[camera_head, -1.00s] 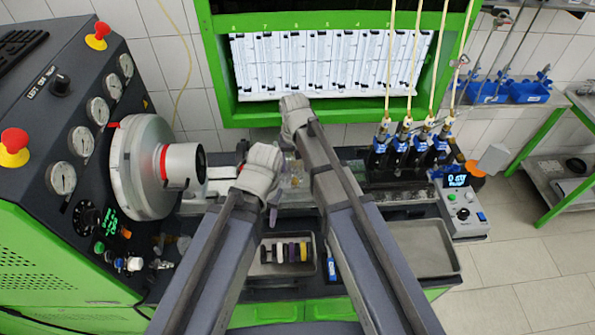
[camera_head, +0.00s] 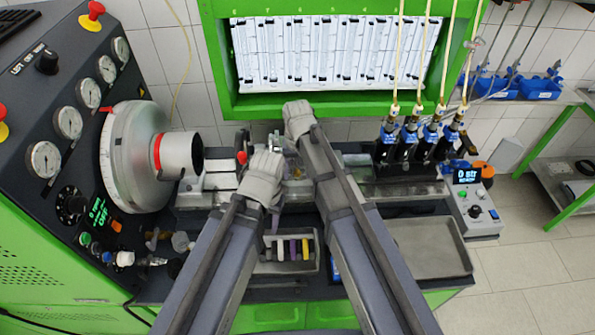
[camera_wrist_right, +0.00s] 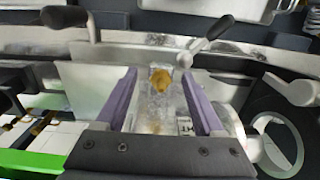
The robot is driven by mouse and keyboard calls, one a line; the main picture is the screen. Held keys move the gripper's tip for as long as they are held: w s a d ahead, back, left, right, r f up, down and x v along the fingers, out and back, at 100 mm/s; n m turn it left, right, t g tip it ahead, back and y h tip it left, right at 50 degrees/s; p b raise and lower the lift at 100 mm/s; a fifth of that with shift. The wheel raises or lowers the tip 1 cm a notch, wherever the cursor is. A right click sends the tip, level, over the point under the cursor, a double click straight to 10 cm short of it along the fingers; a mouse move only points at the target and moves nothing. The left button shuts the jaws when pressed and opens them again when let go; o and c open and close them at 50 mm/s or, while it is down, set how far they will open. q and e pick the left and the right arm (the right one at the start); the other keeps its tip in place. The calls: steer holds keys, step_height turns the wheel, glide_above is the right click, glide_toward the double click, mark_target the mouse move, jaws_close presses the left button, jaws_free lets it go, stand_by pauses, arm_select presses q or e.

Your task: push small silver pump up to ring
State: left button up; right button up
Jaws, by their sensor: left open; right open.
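A small silver block-shaped part with a brass fitting, which looks like the small silver pump (camera_wrist_right: 158,105), lies between the purple fingers of my right gripper (camera_wrist_right: 160,100) in the right wrist view. The fingers stand apart on its two sides; contact is unclear. In the head view the pump (camera_head: 296,172) is mostly hidden between my arms. My right gripper (camera_head: 298,120) is the upper one, its fingertips largely hidden. My left gripper (camera_head: 266,178) is open, lower and just to the left. A red ring (camera_head: 157,157) circles the grey cylinder on the left machine.
A lever with a red knob (camera_head: 241,157) stands beside my left gripper. A tray of coloured pieces (camera_head: 292,267) and an empty tray (camera_head: 428,247) lie in front. Black valves (camera_head: 412,143) with hoses stand at right. A black-knobbed lever (camera_wrist_right: 220,27) is close to the pump.

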steer(key=shift+f, duration=0.2)
jaws_close()
stand_by(0.5)
stand_by(0.9)
